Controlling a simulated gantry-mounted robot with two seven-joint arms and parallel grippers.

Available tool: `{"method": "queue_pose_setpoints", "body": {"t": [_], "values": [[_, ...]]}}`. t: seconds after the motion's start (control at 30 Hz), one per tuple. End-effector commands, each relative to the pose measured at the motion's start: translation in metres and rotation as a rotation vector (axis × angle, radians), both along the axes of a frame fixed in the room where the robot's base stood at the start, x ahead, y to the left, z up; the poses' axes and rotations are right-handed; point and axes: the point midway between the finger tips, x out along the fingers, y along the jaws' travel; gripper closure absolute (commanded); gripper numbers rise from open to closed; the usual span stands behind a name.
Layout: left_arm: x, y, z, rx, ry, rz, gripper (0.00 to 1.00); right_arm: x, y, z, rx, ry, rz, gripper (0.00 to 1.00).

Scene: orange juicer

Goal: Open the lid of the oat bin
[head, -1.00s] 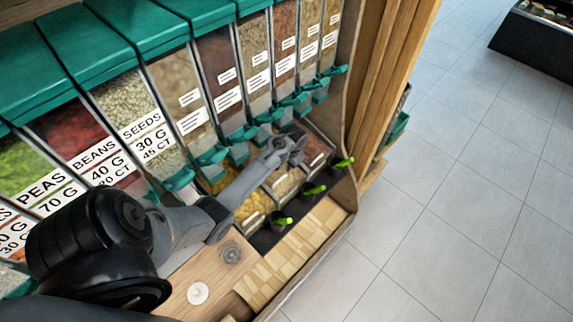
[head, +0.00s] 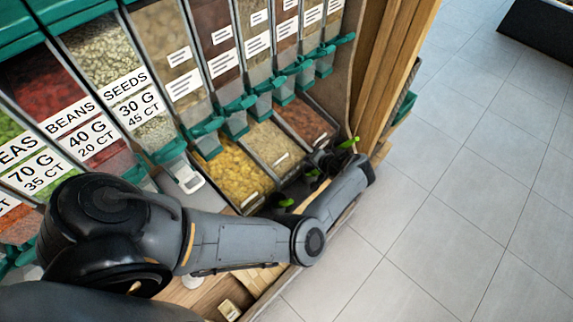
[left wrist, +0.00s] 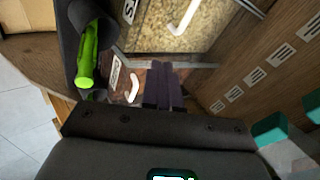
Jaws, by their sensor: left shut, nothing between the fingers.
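Low bins stand under the dispensers in the head view: a yellow one (head: 237,178), a beige one (head: 268,143) and a brown one (head: 306,121). Their labels are too small to read; the beige one looks most like oats. In the left wrist view a beige-filled bin (left wrist: 160,38) with a white handle (left wrist: 183,17) shows at the top, and a brown-filled bin (left wrist: 123,90) with a white handle (left wrist: 134,88) is below it. Both look covered. My left gripper (head: 320,160) is shut and empty at the bins' front right; its fingers (left wrist: 163,85) appear over the brown bin. My right gripper is out of view.
Green-handled scoops (head: 348,143) stand along the bins' front; one scoop handle (left wrist: 87,55) is close left of my fingers in the wrist view. A wooden side panel (head: 372,70) closes the right. Dispensers with teal levers (head: 238,103) hang above. Open floor lies right.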

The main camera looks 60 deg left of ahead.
Motion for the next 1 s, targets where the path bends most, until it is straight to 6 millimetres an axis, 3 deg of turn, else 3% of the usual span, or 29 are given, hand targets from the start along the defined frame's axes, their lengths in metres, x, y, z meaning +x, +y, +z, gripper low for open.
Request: {"method": "queue_pose_setpoints", "body": {"t": [0.03, 0.13, 0.33, 0.9, 1.0], "values": [[-0.005, -0.016, 0.0, 0.008, 0.067, -0.009, 1.0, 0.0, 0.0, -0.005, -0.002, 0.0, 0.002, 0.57], [-0.016, -0.034, 0.006, 0.029, 0.18, -0.025, 1.0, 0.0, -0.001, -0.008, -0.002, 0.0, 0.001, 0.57], [-0.026, -0.042, 0.007, 0.043, 0.272, -0.039, 1.0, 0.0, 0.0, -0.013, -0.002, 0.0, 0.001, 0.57], [-0.047, 0.03, -0.054, 0.045, 0.271, -0.036, 1.0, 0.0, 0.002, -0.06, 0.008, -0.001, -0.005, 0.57], [-0.051, 0.043, -0.053, 0.045, 0.27, -0.036, 1.0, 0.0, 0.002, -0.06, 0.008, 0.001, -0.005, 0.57]]}}
